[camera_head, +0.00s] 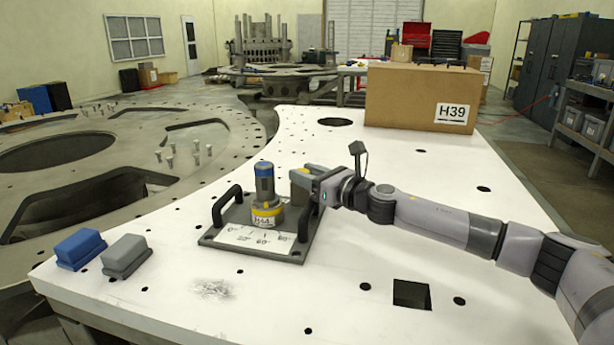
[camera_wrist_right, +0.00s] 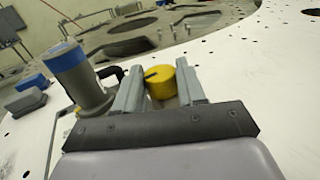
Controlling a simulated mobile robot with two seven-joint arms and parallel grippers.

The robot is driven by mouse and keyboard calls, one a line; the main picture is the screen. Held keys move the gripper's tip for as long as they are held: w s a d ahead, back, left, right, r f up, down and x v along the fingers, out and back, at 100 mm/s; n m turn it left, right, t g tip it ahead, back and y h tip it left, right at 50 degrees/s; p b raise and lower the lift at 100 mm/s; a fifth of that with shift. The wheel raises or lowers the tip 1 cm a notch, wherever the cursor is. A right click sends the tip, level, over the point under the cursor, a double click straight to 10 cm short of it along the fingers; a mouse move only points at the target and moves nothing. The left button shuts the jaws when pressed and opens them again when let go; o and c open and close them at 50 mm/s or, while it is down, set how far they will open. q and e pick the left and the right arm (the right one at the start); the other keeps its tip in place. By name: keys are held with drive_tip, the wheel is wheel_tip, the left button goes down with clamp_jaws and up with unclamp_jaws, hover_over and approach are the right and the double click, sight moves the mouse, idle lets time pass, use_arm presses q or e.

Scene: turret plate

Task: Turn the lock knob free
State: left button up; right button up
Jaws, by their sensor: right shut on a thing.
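The fixture is a dark plate (camera_head: 212,240) with two black handles, lying on the white table. A grey cylinder with a blue band (camera_head: 265,184) stands upright on it, with a yellow ring (camera_head: 267,216) low on its body and a marked white scale (camera_head: 246,237) in front. My right gripper (camera_head: 298,179) is just right of the cylinder. In the right wrist view the yellow lock knob (camera_wrist_right: 160,83), with a dark slot mark, sits between the fingers of this gripper (camera_wrist_right: 160,76), which is shut on it. My left gripper is out of view.
A blue block (camera_head: 80,249) and a grey block (camera_head: 125,256) stand at the table's left edge. A cardboard box marked H39 (camera_head: 418,96) stands at the back. The table has several holes, including a square one (camera_head: 411,294). Its right side is mostly clear.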

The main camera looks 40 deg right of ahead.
idle(0.4)
drive_tip(key=o, duration=1.1)
drive_tip(key=shift+c, duration=0.2)
drive_tip(key=b+v, duration=0.3)
drive_tip(key=v, duration=0.3)
drive_tip(key=shift+d+f+b, duration=0.2)
drive_tip(key=shift+b, duration=0.1)
drive_tip(key=shift+s+r, duration=0.1)
drive_tip(key=shift+s, duration=0.15)
drive_tip(key=shift+s+r+b, duration=0.15)
drive_tip(key=shift+s+b, duration=0.1)
drive_tip(key=shift+b, duration=0.05)
